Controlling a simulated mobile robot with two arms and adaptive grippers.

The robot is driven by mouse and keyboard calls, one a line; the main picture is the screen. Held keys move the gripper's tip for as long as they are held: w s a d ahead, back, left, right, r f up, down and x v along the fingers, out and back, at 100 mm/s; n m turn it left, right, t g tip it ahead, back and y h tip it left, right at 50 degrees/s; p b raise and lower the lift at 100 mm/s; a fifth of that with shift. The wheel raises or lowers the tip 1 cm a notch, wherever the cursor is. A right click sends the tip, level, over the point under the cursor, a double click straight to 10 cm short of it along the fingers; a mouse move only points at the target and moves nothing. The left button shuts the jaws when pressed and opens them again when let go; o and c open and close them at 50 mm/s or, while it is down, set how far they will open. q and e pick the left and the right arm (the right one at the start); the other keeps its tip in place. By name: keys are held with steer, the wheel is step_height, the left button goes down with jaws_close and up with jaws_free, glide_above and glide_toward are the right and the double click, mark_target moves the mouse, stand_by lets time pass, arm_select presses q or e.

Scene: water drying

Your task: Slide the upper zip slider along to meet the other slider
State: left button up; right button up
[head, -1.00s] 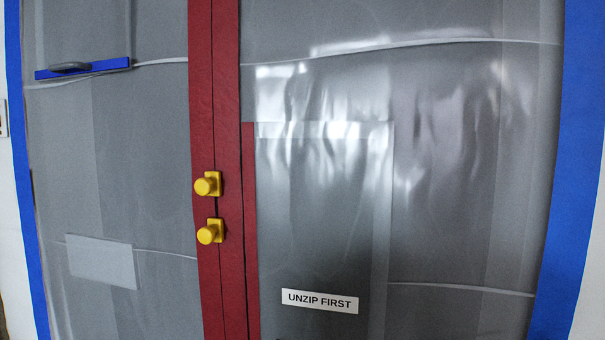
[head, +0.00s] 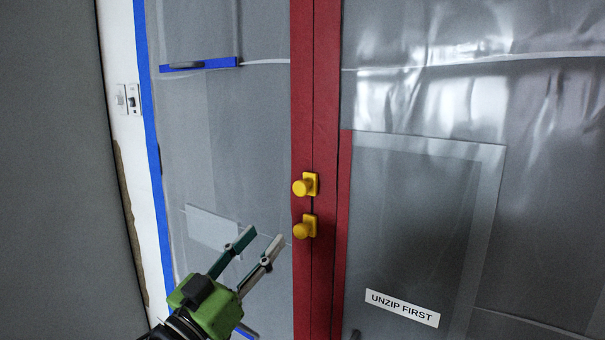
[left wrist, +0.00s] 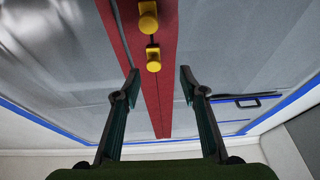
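Two yellow zip sliders with round knobs sit on the dark red zip strip (head: 302,120), one above the other with a small gap. The left wrist view looks turned over: the upper slider (left wrist: 153,60) appears below the lower slider (left wrist: 148,18), beyond the open fingertips.
Clear plastic sheeting (head: 235,110) hangs both sides of the strip, edged by blue tape (head: 150,140). A label reading UNZIP FIRST (head: 402,307) is at lower right. A light switch (head: 133,98) and grey surface (head: 50,170) are at left.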

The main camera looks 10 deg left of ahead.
mark_target(299, 190)
arm_select(q)
steer(key=shift+h, duration=0.4)
steer(key=w+d+r+p, duration=0.1)
steer(key=w+r+p, duration=0.1)
steer(key=w, duration=0.1)
steer(key=w+d+r+p, duration=0.1)
steer(key=w+d+r, duration=0.1)
steer(key=w+r, duration=0.1)
steer(key=w+d+r+p, duration=0.2)
steer(key=w, duration=0.1)
steer(key=shift+r+p, duration=0.35)
steer(key=shift+w+d+r, duration=0.1)
steer(key=shift+w+d, duration=0.2)
steer(key=shift+w, duration=0.4)
jaws_close()
